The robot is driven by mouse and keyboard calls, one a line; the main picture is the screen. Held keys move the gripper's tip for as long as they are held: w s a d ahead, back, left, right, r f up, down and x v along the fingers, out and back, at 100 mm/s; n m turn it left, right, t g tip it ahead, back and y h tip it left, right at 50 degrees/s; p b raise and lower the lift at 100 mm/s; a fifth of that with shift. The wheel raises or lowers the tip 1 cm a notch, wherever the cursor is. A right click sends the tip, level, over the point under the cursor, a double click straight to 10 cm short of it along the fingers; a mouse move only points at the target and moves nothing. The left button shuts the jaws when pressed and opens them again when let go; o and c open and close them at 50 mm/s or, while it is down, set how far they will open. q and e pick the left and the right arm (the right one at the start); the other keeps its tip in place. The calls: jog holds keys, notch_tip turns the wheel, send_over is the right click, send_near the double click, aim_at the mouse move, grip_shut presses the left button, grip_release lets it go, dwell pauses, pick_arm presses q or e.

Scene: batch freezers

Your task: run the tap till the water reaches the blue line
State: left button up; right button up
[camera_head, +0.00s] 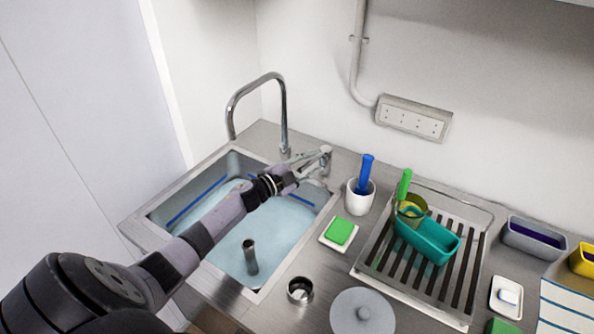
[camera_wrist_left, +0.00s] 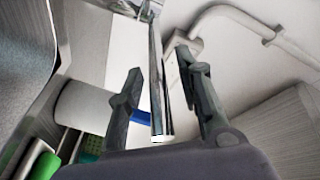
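The sink (camera_head: 232,160) holds pale blue water (camera_head: 285,232). The blue line (camera_head: 196,200) runs along the sink's inner wall and shows a little above the water's edge on the left. The tap's curved spout (camera_head: 284,110) arches over the back of the sink; I cannot make out a stream below it. My left gripper (camera_head: 312,166) reaches across the sink to the tap lever (camera_head: 325,153). In the left wrist view its fingers (camera_wrist_left: 165,105) are apart, with the metal lever (camera_wrist_left: 157,85) between them; contact is unclear. My right gripper is not in view.
A grey standpipe (camera_head: 250,257) stands in the sink. Right of it are a green sponge on a dish (camera_head: 339,232), a white cup with a blue-handled brush (camera_head: 360,198), a metal cup (camera_head: 300,290), a round lid (camera_head: 362,314) and a drying rack (camera_head: 458,309) holding a teal container (camera_head: 428,240).

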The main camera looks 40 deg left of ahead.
pick_arm(q)
jog(key=v, duration=1.1)
